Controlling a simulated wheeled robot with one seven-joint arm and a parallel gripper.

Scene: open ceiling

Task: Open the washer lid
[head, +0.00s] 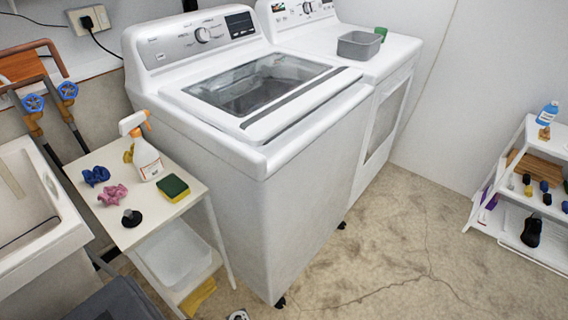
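The white top-load washer (285,200) stands in the middle of the head view, with its control panel and round dial (203,35) along the back. Its lid (215,92) has a dark glass window framed in white and a dark strip along the front. The lid lies flat on the washer top and looks shut. My gripper does not show in this view.
A small white table (135,232) stands left of the washer with a spray bottle (146,158) and sponge (173,188). A sink (30,225) is at far left. The dryer (385,115) adjoins the washer on the right. Floor in front is mostly clear.

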